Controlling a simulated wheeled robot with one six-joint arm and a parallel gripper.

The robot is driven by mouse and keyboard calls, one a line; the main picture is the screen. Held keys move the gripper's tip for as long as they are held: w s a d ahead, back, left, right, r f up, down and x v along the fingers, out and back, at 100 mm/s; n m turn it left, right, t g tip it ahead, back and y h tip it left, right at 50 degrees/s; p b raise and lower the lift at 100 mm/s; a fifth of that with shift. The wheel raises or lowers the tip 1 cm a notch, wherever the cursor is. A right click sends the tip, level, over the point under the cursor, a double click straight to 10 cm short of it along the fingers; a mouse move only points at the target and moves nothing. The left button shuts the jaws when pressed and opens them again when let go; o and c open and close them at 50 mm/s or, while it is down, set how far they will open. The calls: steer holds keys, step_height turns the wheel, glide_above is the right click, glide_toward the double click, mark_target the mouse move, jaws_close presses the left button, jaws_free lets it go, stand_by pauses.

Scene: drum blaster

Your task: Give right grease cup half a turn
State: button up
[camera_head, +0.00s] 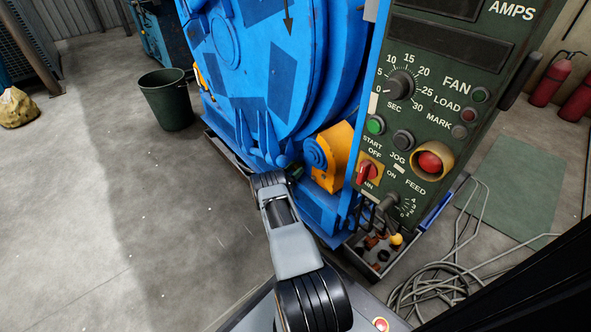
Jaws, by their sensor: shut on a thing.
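My arm reaches up from the bottom of the view to the foot of the blue drum machine (262,75). My gripper (294,173) is at its far end, small and mostly hidden behind my own wrist. It is shut on the right grease cup, low by the orange bearing housing (338,157) with its round blue cap (316,153). The cup itself is hidden by my gripper and wrist, so its turn angle cannot be told.
A dark green control panel (436,110) with knobs and buttons stands close on the right. Below it are a small open bin (362,262) and loose grey cables (445,280). A green bucket (167,100) stands at the left. The concrete floor at left is mostly clear.

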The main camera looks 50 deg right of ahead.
steer(key=shift+m, duration=0.3)
steer(key=o, duration=0.9)
steer(key=shift+a, duration=0.1)
steer(key=p+v, duration=0.1)
steer(key=v, duration=1.2)
steer(key=shift+a+f+p, duration=0.2)
steer(key=shift+a+p, duration=0.1)
steer(key=shift+p, duration=0.1)
steer(key=shift+w, duration=0.1)
